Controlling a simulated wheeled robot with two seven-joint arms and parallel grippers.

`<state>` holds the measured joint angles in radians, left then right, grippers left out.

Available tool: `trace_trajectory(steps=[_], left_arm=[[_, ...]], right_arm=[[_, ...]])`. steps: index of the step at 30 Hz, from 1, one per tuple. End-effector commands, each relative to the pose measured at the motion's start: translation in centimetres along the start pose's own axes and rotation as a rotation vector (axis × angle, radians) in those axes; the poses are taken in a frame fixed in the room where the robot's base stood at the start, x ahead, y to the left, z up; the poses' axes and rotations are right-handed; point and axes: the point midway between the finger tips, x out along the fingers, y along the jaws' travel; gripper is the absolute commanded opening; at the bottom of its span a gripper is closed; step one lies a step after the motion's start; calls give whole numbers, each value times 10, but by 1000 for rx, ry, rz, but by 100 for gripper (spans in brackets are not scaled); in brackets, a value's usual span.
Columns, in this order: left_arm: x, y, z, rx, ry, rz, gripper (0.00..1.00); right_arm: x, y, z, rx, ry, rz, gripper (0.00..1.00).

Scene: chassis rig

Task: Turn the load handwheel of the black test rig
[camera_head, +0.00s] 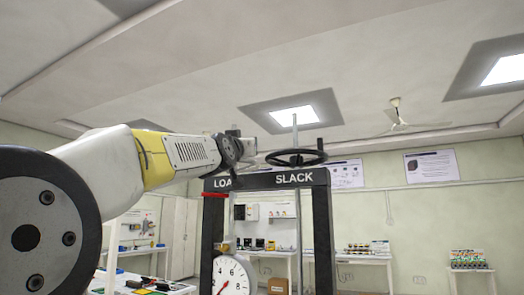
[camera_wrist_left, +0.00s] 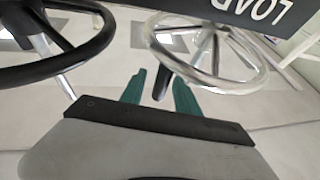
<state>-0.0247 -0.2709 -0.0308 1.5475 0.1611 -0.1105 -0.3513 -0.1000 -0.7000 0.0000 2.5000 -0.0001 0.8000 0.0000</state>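The black test rig (camera_head: 322,225) stands ahead with "LOA" and "SLACK" lettering on its top beam. A black handwheel (camera_head: 296,158) sits above the SLACK end; it also shows in the left wrist view (camera_wrist_left: 92,48). A silver handwheel (camera_wrist_left: 235,84) is beside the LOAD lettering in the left wrist view; in the head view my arm hides most or all of it. My left gripper (camera_head: 247,150) is at the LOAD end. Its green fingers (camera_wrist_left: 160,84) are apart, close to the silver wheel's rim. Whether they touch it I cannot tell. My right gripper is not in view.
A white dial gauge (camera_head: 232,277) hangs within the rig frame. A thin upright rod (camera_head: 295,132) rises through the black wheel. Benches with equipment (camera_head: 362,254) stand along the back wall. The space above the rig is open up to the ceiling.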

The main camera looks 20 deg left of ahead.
Motion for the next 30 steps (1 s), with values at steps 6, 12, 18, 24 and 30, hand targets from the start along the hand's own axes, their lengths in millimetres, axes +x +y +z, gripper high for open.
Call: trace_trajectory(steps=[6,12,18,24,30], left_arm=[[23,0,0,-2,0,0,38],[26,0,0,-2,0,0,38],[25,0,0,-2,0,0,20],[25,0,0,-1,0,0,0],[25,0,0,-1,0,0,0]], right_arm=[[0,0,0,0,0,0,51],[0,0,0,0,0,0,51],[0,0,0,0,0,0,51],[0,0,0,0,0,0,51],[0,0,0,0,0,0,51]])
